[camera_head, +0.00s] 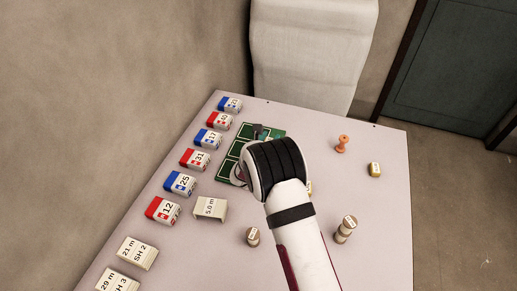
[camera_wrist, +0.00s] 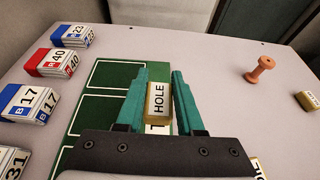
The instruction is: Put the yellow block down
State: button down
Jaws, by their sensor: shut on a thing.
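A yellow block (camera_wrist: 157,103) with a white label reading HOLE sits between the teal fingers of my gripper (camera_wrist: 160,78) in the wrist view. My gripper is shut on it. The block is over the green board with white-outlined boxes (camera_wrist: 110,75); I cannot tell whether it touches the board. In the head view the board (camera_head: 230,165) is partly covered by my arm, and the held block is hidden there.
Red and blue numbered blocks (camera_head: 194,159) line the table's left side. A white 5.0 m piece (camera_head: 210,208) stands near the board. An orange peg (camera_head: 342,143) stands at right; wooden pegs (camera_head: 346,229) stand in front. The right side of the table (camera_head: 385,215) has free room.

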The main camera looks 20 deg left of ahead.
jog(key=a+f, duration=0.2)
jog(key=a, duration=0.1)
notch_tip(320, 180, down, 3)
jog(key=shift+a+f, duration=0.1)
jog(key=shift+f, duration=0.35)
jog(key=c, duration=0.5)
grip_release()
jog(key=shift+f, duration=0.1)
jog(key=shift+c, duration=0.2)
